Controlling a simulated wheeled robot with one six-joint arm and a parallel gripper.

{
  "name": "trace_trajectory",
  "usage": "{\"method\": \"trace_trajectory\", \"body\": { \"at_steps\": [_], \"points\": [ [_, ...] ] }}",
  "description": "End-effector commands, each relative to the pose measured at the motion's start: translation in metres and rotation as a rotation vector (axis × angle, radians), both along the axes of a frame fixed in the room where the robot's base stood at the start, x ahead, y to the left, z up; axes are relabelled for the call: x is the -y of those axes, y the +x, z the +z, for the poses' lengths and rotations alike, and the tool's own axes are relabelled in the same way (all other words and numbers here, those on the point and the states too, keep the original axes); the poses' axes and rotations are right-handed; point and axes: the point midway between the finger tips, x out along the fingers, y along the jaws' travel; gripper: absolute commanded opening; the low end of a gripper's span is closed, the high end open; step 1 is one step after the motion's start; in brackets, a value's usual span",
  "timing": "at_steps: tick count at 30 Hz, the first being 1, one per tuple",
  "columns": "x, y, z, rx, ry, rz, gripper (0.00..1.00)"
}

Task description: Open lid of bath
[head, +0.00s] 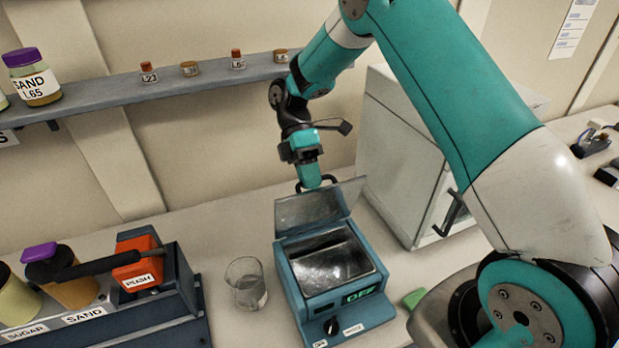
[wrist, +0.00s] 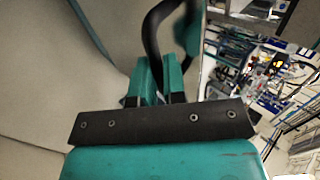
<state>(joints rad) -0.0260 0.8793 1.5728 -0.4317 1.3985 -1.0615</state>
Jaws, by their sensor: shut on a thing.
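The bath (head: 332,275) is a teal box with an open metal basin, a display reading OFF and a dial on its front. Its lid (head: 318,206) is a metal plate raised at the back edge, tilted up, so the basin inside shows. My gripper (head: 314,184) is at the lid's top edge, shut on the dark lid handle (head: 329,180). In the wrist view the teal fingers (wrist: 158,92) close on the black curved handle (wrist: 152,40).
A glass beaker (head: 246,284) stands just left of the bath. A white cabinet (head: 405,160) stands behind right. A jar rack with an orange PUSH block (head: 138,262) is at left. A shelf (head: 150,90) with jars runs along the wall.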

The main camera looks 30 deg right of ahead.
Motion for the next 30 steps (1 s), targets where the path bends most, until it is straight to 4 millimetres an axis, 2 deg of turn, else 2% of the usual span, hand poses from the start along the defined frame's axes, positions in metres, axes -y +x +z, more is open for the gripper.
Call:
{"method": "trace_trajectory", "body": {
  "at_steps": [1,6,7,10,23,30],
  "points": [
    [0.001,-0.001,-0.007,-0.004,-0.006,-0.013,0.0],
    [0.001,-0.002,-0.007,-0.006,-0.007,-0.012,0.0],
    [0.0,-0.002,-0.007,-0.006,-0.007,-0.012,0.14],
    [0.0,-0.001,-0.006,-0.004,-0.005,-0.01,0.37],
    [-0.002,-0.001,-0.003,-0.002,0.0,-0.001,0.37],
    [-0.003,-0.013,-0.003,-0.002,0.0,-0.001,0.37]
  ]
}}
